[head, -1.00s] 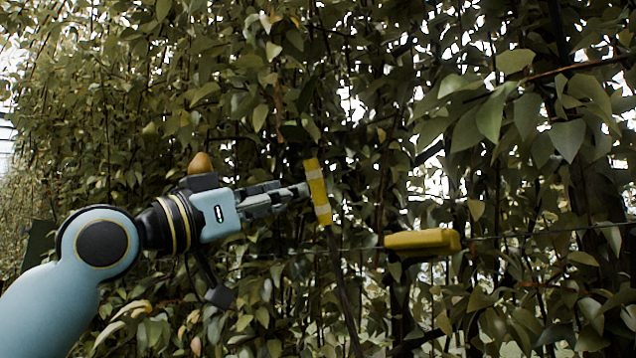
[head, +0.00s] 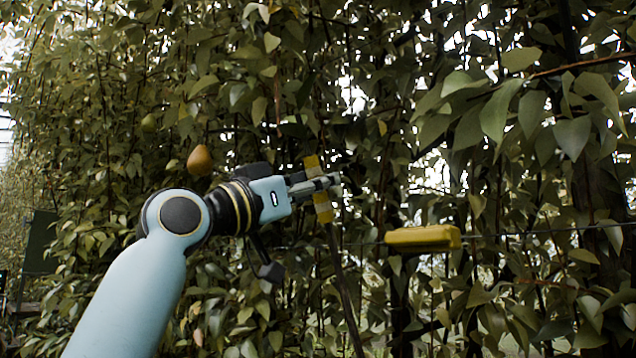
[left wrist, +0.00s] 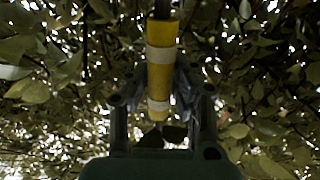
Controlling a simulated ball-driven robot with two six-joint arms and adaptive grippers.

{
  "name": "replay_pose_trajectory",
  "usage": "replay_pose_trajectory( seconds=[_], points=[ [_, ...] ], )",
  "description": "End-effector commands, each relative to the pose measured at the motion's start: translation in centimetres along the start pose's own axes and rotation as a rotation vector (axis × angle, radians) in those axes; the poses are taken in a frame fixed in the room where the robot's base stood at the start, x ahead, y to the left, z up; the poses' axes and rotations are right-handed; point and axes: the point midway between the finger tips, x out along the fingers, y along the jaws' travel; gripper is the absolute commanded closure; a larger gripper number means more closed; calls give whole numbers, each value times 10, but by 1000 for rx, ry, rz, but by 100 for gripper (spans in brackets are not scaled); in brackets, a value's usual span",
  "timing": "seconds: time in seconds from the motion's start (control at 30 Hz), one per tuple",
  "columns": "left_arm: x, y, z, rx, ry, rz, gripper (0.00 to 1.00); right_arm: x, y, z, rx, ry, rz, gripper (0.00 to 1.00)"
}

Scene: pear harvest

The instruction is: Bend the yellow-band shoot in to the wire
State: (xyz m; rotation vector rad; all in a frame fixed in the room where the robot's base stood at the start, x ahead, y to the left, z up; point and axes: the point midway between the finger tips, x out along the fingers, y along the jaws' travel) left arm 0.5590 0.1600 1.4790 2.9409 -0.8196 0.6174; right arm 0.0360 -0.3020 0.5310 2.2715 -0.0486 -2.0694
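The shoot is a thin dark stem (head: 346,290) rising at a slight lean, with a yellow band with pale stripes (head: 325,210) near its upper end. My left gripper (head: 326,183) reaches it from the left, with its fingers around the band and covering the band's middle. In the left wrist view the band (left wrist: 161,75) stands between the two fingers. I cannot tell whether the fingers press on it. The wire (head: 520,233) runs across at about the height of a yellow block (head: 423,238), right of the band. My right gripper is not in view.
A brownish pear (head: 200,160) hangs just above my left wrist, and a green pear (head: 149,123) hangs farther left. Dense foliage fills the background. Large leaves (head: 495,110) hang at the upper right. A dark post stands behind at the right.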

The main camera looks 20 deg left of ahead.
Motion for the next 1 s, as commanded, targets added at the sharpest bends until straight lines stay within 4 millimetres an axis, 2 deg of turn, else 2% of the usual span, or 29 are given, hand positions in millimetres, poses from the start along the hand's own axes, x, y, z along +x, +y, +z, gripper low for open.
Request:
replay_pose_trajectory(
  seconds=[0.03, 0.13, 0.77, 0.87, 1.0],
  points=[
    [0, 0, 0, 0, 0, 0, 87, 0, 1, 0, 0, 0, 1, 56],
    [0, 0, 0, 0, 0, 0, 100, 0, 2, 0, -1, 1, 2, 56],
    [1, -1, -1, -1, -3, -1, 100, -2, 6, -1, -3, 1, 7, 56],
    [12, -4, -4, -6, -24, -2, 100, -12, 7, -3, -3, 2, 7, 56],
    [45, -10, -8, -22, -94, -2, 100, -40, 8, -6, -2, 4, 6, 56]
  ],
)
